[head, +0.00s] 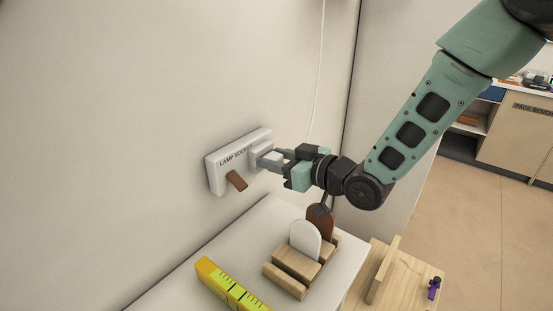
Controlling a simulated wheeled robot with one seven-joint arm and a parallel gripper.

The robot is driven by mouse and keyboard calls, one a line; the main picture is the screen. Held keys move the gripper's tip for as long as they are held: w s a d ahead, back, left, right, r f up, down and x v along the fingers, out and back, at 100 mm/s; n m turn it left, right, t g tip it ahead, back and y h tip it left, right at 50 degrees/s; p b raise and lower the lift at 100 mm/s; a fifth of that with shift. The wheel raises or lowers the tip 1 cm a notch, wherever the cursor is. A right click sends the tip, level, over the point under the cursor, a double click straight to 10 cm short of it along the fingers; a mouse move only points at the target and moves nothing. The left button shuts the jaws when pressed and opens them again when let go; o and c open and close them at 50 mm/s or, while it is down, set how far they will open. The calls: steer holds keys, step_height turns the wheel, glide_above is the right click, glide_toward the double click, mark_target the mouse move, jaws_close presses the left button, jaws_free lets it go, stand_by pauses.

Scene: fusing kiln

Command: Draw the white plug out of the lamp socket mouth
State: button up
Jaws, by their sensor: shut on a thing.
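The lamp socket (218,178) is a pale box on the wall, marked "LAMP SOCKET", with a brown tab (236,180) on its front. The white plug (273,156) is at the right end of the socket, at its mouth. My gripper (270,157) reaches in from the right, with its grey fingers shut on the plug. The fingers partly cover the plug, and I cannot tell how deep it sits in the mouth.
Below, a white worktop (200,245) holds a wooden rack (290,275) with a white rounded piece (305,239) and a brown one (321,222), close under my gripper. A yellow level-like bar (232,285) lies in front. A thin white cord (321,60) hangs along the wall.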

steer(key=shift+s+d, duration=0.35)
steer(key=shift+d, duration=0.15)
stand_by(0.8)
steer(key=shift+b+v, duration=0.3)
steer(key=shift+v, duration=0.95)
steer(key=shift+f, duration=0.15)
step_height(320, 180, up, 6)
steer(key=p, duration=0.4)
steer(key=shift+s+d+r, duration=0.2)
steer(key=shift+s+d, duration=0.15)
steer(key=shift+d, duration=0.05)
